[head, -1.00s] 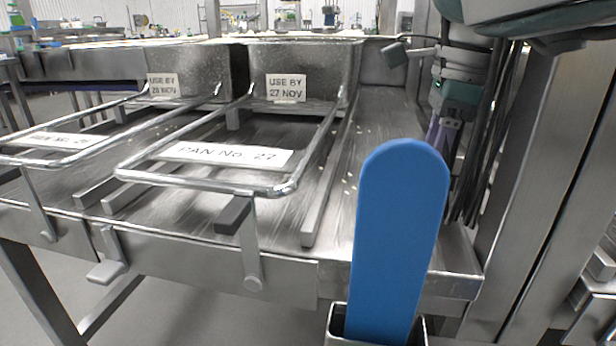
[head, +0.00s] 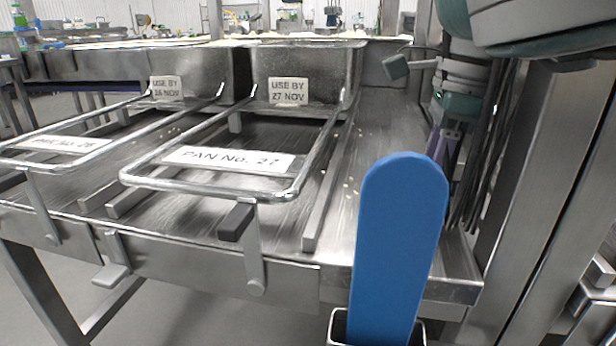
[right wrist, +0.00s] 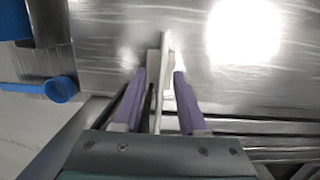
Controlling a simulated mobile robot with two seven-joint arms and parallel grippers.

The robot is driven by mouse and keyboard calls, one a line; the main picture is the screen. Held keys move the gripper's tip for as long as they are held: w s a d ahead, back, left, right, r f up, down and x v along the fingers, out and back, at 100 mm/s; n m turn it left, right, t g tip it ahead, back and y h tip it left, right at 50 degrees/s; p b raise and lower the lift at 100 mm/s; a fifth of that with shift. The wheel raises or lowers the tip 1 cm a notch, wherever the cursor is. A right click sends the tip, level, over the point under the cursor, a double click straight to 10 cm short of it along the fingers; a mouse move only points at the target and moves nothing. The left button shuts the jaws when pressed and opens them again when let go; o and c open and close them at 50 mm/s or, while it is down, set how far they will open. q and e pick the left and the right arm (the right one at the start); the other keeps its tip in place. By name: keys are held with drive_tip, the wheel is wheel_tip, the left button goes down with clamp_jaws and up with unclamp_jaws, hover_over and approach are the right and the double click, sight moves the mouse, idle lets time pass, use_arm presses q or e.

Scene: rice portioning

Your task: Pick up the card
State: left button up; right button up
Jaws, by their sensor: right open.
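My right gripper (head: 438,150) points down at the back right of the metal bench in the head view. In the right wrist view its purple fingers (right wrist: 158,95) are apart, on either side of a pale, thin upright piece (right wrist: 165,60). It looks like a card seen edge-on, but I cannot be sure; the head view does not show it clearly. Other printed cards are in the head view: "USE BY 27 NOV" (head: 288,91) and "USE BY 26 NOV" (head: 167,88) on the pans, and "PAN No. 27" (head: 230,159) on a handle frame. My left gripper is out of view.
A blue paddle (head: 400,240) stands in a metal holder (head: 338,328) at the bench front. Two steel pans with wire handles (head: 208,185) fill the left and middle. Scattered pale grains lie on the bench right of the rail (head: 328,190). A blue scoop (right wrist: 60,88) shows in the wrist view.

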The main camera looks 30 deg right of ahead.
clamp_jaws()
idle(0.7)
